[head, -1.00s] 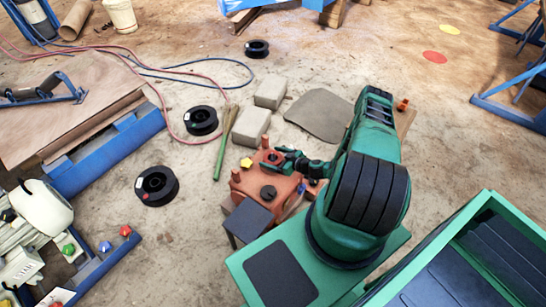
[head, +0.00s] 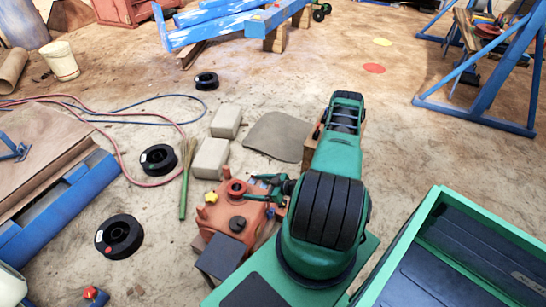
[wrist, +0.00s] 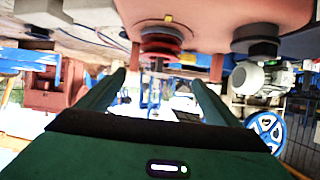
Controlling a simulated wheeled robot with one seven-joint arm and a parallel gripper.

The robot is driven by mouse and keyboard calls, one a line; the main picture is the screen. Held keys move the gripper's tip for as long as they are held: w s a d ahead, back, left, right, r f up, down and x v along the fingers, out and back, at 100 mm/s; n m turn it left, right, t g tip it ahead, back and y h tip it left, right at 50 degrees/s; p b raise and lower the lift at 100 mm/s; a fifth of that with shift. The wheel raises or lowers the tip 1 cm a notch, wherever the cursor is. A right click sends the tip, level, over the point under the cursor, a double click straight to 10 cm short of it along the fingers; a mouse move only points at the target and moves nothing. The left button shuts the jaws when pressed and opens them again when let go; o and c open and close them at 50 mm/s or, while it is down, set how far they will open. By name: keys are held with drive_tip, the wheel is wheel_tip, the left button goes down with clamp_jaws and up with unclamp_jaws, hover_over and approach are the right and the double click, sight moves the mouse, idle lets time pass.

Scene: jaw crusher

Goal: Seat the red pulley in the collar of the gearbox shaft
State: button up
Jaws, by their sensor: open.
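The orange-red gearbox (head: 222,212) stands on the floor just left of my arm. The red pulley (head: 237,187), a ring with a dark centre, is on top of the gearbox. In the wrist view, which looks upside down, the red pulley (wrist: 160,43) is against the gearbox body (wrist: 205,15), beyond my fingers. I cannot tell how deep it sits; the collar is mostly hidden. My gripper (head: 260,187) is right of the pulley at about its level. In the wrist view my gripper (wrist: 158,82) is open, its two green fingers apart with nothing held.
A dark round cap (head: 237,223) and a yellow knob (head: 211,197) are on the gearbox. Grey blocks (head: 210,158) and a green-handled brush (head: 185,180) lie behind it. Black spools (head: 119,237) lie to the left. A green-rimmed bin (head: 425,235) is at right.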

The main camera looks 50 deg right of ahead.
drive_tip(key=s+a+r+g+h, duration=0.2)
drive_tip(key=r+g, duration=0.8)
drive_tip(key=r, duration=2.2)
drive_tip(key=s+a+r+m+h, duration=0.1)
drive_tip(key=s+a+r+m, duration=0.1)
drive_tip(key=s+r, duration=0.5)
drive_tip(key=s+a+r+m+g+h, duration=0.1)
drive_tip(key=s+a+r+m, duration=0.1)
drive_tip(key=s+r+m, duration=0.3)
drive_tip(key=s+a+r+m+g+h, duration=0.1)
drive_tip(key=s+r+m, duration=0.2)
drive_tip(key=s+r, duration=0.6)
drive_tip(key=s, duration=0.3)
drive_tip(key=shift+s+a+m, duration=0.25)
drive_tip(key=shift+a+m, duration=0.15)
drive_tip(key=shift+r, duration=0.1)
